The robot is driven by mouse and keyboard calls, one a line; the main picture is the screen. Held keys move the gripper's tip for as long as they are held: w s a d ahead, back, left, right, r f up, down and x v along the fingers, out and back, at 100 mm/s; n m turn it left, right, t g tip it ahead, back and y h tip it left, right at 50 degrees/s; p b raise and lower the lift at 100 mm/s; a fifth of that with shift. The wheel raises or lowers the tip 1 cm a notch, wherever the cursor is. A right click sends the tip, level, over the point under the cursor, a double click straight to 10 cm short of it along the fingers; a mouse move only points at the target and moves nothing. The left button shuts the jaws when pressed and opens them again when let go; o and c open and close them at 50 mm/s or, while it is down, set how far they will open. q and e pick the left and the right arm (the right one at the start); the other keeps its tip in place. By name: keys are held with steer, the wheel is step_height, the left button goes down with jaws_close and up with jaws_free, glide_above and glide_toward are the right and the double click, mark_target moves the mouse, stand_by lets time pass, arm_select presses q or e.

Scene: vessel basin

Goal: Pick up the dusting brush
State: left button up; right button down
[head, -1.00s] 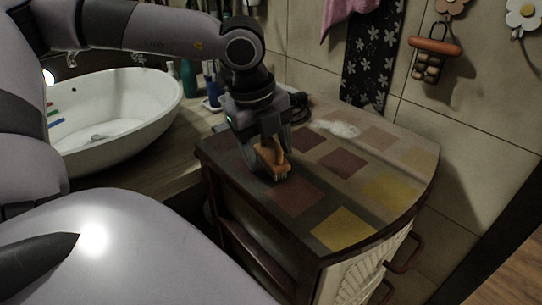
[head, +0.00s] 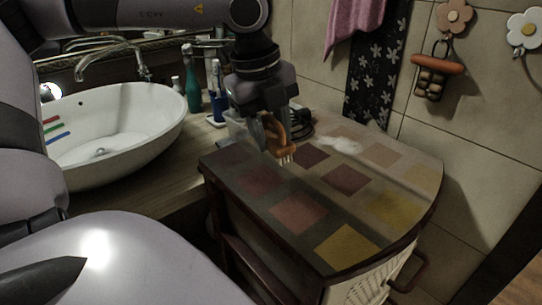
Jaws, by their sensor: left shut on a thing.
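The dusting brush (head: 277,138) has an orange-brown wooden body and pale bristles pointing down. My left gripper (head: 268,128) is shut on it and holds it above the left part of the patchwork-topped cabinet (head: 345,212). The bristles look clear of the cabinet top. The fingers hide part of the brush. My right gripper is not in view.
A white basin (head: 120,135) with a tap (head: 110,58) stands on the counter at left. A pink towel (head: 352,22) hangs on the wall.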

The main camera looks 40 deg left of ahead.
mark_target(271, 116)
arm_select(q)
step_height(271, 116, up, 21)
steer(key=p, duration=0.2)
steer(key=o, duration=0.3)
steer(key=shift+c, duration=1)
steer(key=shift+w, duration=0.1)
